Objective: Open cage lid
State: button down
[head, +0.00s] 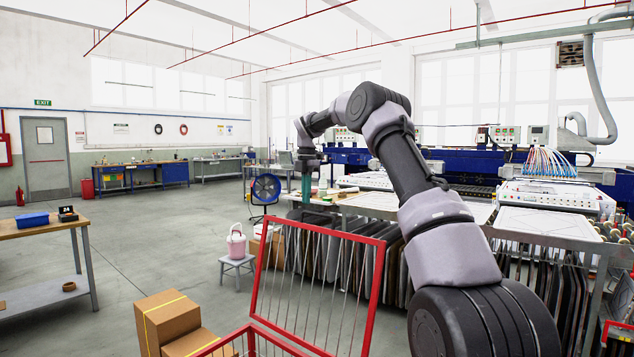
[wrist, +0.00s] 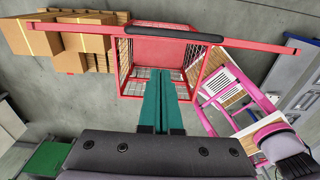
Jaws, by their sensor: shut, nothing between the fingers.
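The cage lid (head: 373,290), a red frame with thin bars, stands raised and tilted in the head view. Its lower edge meets the red cage (head: 222,344), cut off by the bottom of the picture. In the wrist view the red cage (wrist: 122,72) is below and beyond my fingertips. A red bar with a black grip (wrist: 172,34) crosses above it; I cannot tell whether it belongs to the lid. My gripper (wrist: 160,74) has its green fingers together and empty. It also shows in the head view (head: 306,201), pointing down behind the lid.
Cardboard boxes (head: 168,318) stand left of the cage. A pink bucket (head: 236,246) on a small stool (head: 237,264) and a blue fan (head: 266,189) are behind. A rack of dark panels (head: 335,258) is behind the lid. The floor at left centre is clear.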

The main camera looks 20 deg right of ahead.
jog(key=w+d+r, duration=0.3)
jog(key=d+r, duration=0.1)
jog(key=r, duration=0.1)
jog(key=s+a+r+m+t, duration=0.25)
jog(key=s+r+m, duration=0.35)
jog(key=s+r, duration=0.4)
jog(key=s+a+r+m+t, duration=0.1)
jog(key=s+r+m, duration=0.1)
jog(key=s+m, duration=0.35)
jog(key=s+a+r+m, duration=0.1)
jog(key=s+r+m, duration=0.1)
jog(key=s, duration=0.7)
jog(key=s+f+m+t, duration=0.2)
jog(key=s+f+m, duration=0.3)
jog(key=s+m, duration=0.3)
jog(key=s+f+m+t+y, duration=0.1)
jog(key=s+f+m, duration=0.4)
jog(key=s, duration=1.1)
jog(key=m+t, duration=0.1)
jog(key=m, duration=0.2)
jog(key=shift+y, duration=0.3)
jog(key=shift+s, duration=0.1)
